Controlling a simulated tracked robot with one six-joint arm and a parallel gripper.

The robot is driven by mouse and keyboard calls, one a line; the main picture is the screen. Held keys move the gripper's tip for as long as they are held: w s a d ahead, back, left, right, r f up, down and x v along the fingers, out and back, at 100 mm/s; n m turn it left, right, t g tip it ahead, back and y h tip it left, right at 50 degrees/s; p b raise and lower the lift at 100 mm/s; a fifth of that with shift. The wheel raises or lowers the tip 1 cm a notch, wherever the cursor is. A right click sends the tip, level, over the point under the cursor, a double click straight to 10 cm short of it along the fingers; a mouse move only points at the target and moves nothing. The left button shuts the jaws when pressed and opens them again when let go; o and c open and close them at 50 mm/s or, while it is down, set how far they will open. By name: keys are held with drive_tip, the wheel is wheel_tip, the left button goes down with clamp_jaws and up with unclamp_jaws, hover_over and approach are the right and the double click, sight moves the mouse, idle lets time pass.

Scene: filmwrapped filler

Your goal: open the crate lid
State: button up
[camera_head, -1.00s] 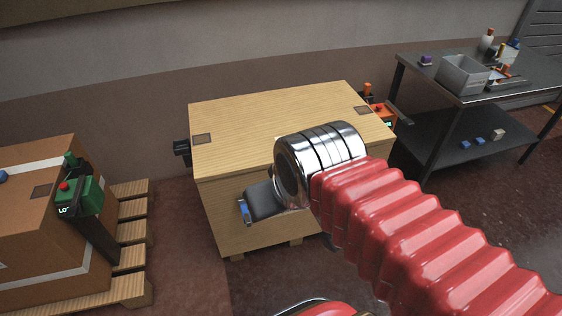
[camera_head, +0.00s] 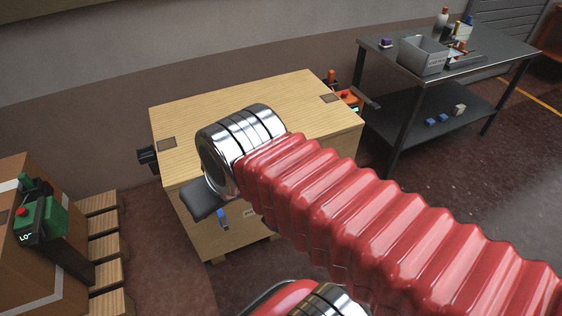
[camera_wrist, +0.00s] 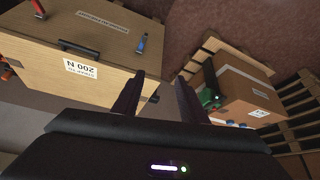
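The pale wooden crate (camera_head: 290,95) stands mid-left in the head view, its flat lid lying closed. A latch with a blue lever (camera_head: 221,217) is on its front face. In the wrist view the crate (camera_wrist: 30,45) fills the upper left, seen inverted, with a black bar handle (camera_wrist: 80,50), the latch (camera_wrist: 142,42) and a "200 N" label (camera_wrist: 80,68). My gripper (camera_wrist: 159,77) is open and empty, its two dark fingers apart, by the crate's edge near the latch. In the head view my silver wrist hides part of the lid and front; the fingertips do not show clearly there.
A carton (camera_head: 15,240) with a green device (camera_head: 40,222) sits on a pallet (camera_head: 105,260) at left. An orange device (camera_head: 345,98) is at the crate's back right. A metal bench (camera_head: 480,60) with a grey bin (camera_head: 422,55) stands at right. Floor separates crate and pallet.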

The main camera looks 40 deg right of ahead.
drive_tip(key=w+d+f+m+g+y, duration=0.1)
drive_tip(key=w+d+f+m+y, duration=0.25)
drive_tip(key=w+d+f, duration=0.45)
drive_tip(key=w+d+f+m+g+y, duration=0.1)
drive_tip(key=w+d+f+m+y, duration=0.2)
drive_tip(key=w+d+f+y, duration=0.45)
drive_tip(key=s+d+f+m+t+h, duration=0.1)
drive_tip(key=d+f+m+t, duration=0.1)
drive_tip(key=d+f, duration=0.3)
drive_tip(key=d+f+m+t+h, duration=0.1)
drive_tip(key=d+f+m+t, duration=0.2)
drive_tip(key=d, duration=1)
drive_tip(key=s+d+f+m+t+h, duration=0.1)
drive_tip(key=d+f+m+t, duration=0.1)
drive_tip(key=d+f+t, duration=0.3)
drive_tip(key=d+f, duration=0.4)
drive_tip(key=shift+s+d+f+t, duration=0.2)
drive_tip(key=shift+s+d+t, duration=0.15)
drive_tip(key=shift+d+t, duration=0.05)
drive_tip(key=x, duration=1.3)
drive_tip(key=shift+w+a+f, duration=0.1)
drive_tip(key=shift+w+a, duration=0.15)
drive_tip(key=shift+w, duration=0.05)
drive_tip(key=shift+c, duration=0.4)
